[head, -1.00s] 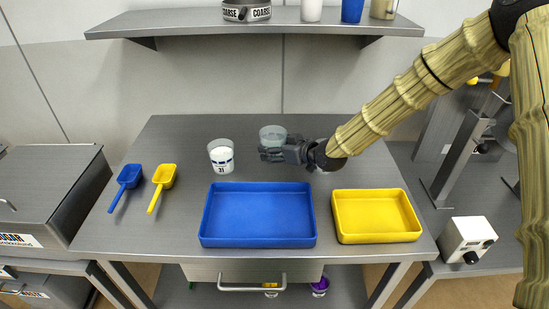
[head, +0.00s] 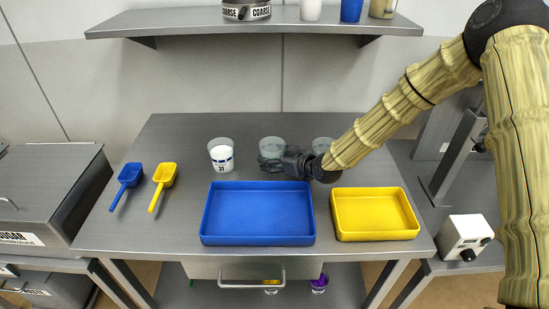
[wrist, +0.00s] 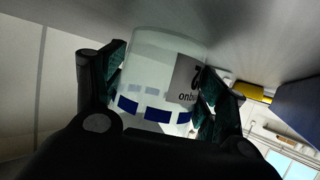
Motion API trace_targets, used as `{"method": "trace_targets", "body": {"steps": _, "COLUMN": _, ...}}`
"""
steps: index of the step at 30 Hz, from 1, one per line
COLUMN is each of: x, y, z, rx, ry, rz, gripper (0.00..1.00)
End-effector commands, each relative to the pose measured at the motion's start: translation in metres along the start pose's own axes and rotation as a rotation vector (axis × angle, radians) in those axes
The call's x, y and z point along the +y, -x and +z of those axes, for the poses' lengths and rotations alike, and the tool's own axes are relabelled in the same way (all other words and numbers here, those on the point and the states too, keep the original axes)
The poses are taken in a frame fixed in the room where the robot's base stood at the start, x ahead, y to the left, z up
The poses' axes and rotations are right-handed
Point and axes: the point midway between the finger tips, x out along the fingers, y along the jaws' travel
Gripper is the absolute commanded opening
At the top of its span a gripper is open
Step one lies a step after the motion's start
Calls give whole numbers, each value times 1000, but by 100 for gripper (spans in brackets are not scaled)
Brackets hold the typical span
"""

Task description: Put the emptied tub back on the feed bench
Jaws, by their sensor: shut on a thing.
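My gripper (head: 275,163) is shut on a clear tub (head: 272,146) over the back middle of the grey metal bench (head: 180,136). In the wrist view the tub (wrist: 155,80) sits between both fingers, with blue marks near one end and a printed grey label. It looks empty. The head view does not show clearly whether its base touches the bench. A second tub (head: 221,156), marked 31 and with white contents, stands to its left. A third clear tub (head: 322,144) is to its right, partly hidden by my arm.
A blue tray (head: 258,240) and a yellow tray (head: 377,234) lie in front of my gripper. A blue scoop (head: 128,178) and a yellow scoop (head: 164,178) lie at left. A shelf (head: 200,24) with cups hangs above. Bare bench lies behind the tubs.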

Motion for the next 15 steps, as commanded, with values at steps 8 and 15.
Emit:
{"method": "trace_targets", "body": {"steps": 8, "x": 0, "y": 0, "z": 0, "rx": 0, "ry": 0, "rz": 0, "gripper": 94}}
{"method": "trace_targets", "body": {"steps": 15, "x": 0, "y": 0, "z": 0, "rx": 0, "ry": 0, "rz": 0, "gripper": 94}}
